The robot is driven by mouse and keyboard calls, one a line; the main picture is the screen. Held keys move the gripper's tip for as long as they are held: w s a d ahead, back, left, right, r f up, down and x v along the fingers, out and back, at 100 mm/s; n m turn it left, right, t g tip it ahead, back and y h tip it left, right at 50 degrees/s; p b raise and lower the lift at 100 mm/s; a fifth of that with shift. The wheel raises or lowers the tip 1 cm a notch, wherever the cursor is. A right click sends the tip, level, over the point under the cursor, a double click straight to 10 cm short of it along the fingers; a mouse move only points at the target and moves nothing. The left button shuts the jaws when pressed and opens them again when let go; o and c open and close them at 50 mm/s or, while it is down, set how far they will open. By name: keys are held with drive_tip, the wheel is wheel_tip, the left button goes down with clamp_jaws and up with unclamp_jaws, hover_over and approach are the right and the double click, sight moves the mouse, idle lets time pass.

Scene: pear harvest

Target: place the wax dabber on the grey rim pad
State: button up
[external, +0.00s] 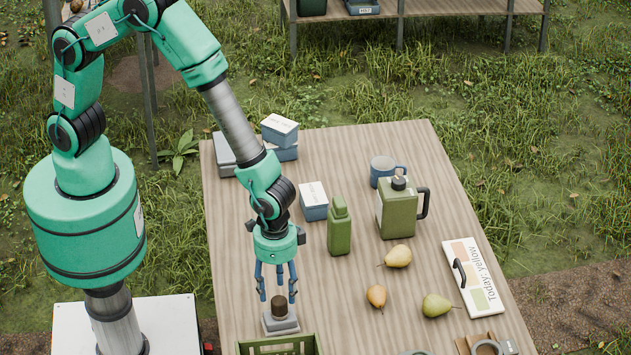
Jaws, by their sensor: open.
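A short dark brown cylinder (278,306), which looks like the wax dabber, stands upright on a low grey block (281,325). The block looks like the grey rim pad and sits right behind the rim of a green crate at the table's front edge; I cannot tell whether it touches the rim. My gripper (277,296) points straight down just above the dabber. Its blue fingers are spread open, with the tips near the dabber's top and no visible contact.
On the wooden table (340,300) are a green bottle (340,230), a green jug (398,210), a blue mug (384,169), blue boxes (313,204), several pears (437,305) and a sign board (474,278). The green crate (310,343) is at the front. Bare table lies right of my gripper.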

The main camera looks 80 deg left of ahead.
sight(279, 299)
wheel_tip(279, 299, up, 7)
drive_tip(key=shift+f, duration=0.2)
idle(0.6)
drive_tip(key=a+r+n+t, duration=0.1)
drive_tip(key=a+r, duration=0.9)
drive_tip(key=r, duration=0.3)
drive_tip(key=a+r+t, duration=0.2)
drive_tip(key=a+r, duration=0.8)
drive_tip(key=r, duration=0.3)
drive_tip(key=s+a+r+n+t, duration=0.1)
drive_tip(key=s+a+r, duration=0.5)
drive_tip(key=s+a, duration=0.2)
drive_tip(key=s+a+r+n+t, duration=0.1)
drive_tip(key=s+a+r, duration=0.4)
drive_tip(key=s+a, duration=0.3)
drive_tip(key=shift+s+r+t, duration=0.3)
drive_tip(key=shift+s+r, duration=0.1)
drive_tip(key=shift+s, duration=0.65)
drive_tip(key=shift+f, duration=0.1)
